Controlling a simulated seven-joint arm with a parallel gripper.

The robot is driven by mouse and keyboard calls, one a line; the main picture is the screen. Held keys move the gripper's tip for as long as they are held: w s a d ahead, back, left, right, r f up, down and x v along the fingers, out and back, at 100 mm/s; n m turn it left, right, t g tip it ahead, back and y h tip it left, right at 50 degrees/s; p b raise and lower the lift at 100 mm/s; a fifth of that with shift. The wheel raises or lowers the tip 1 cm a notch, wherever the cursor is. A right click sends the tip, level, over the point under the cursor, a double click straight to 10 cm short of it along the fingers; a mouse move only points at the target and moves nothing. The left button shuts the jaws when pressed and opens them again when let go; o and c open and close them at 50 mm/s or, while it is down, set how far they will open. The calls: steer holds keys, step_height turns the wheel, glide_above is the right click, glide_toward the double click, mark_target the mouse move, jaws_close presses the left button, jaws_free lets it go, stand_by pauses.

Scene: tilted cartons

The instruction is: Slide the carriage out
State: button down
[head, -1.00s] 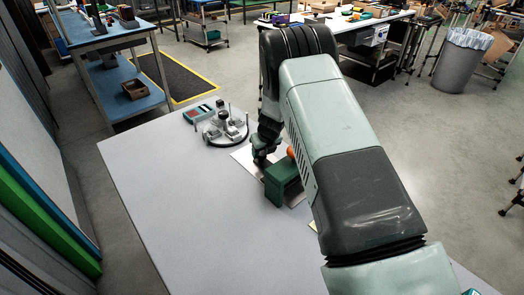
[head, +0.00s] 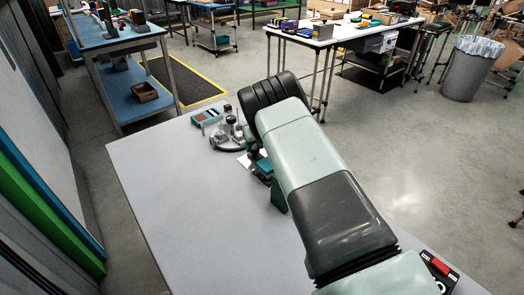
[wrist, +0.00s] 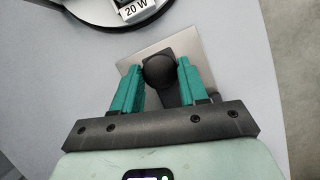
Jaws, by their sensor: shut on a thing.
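In the wrist view my gripper (wrist: 158,76) has its two teal fingers on either side of a round black knob (wrist: 160,70) and is shut on it. A dark stem or bar runs from the knob back between the fingers. Below the knob lies a flat metal plate (wrist: 188,47), which I take to be part of the carriage's fixture. In the head view the plate's pale edge (head: 244,160) shows beside my arm. My arm hides the fingertips and the knob there.
A round device with several posts and weights (head: 224,143) stands just beyond the plate; its "20 W" label (wrist: 137,9) shows in the wrist view. A teal and red box (head: 207,117) is behind it. The grey table (head: 185,210) is clear at the left.

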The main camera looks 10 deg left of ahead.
steer(key=shift+w+a, duration=0.25)
steer(key=shift+w, duration=0.2)
steer(key=c, duration=0.6)
jaws_free()
steer(key=shift+s+a, duration=0.1)
steer(key=v, duration=1)
steer(key=shift+s+r, duration=0.1)
steer(key=shift+r, duration=0.3)
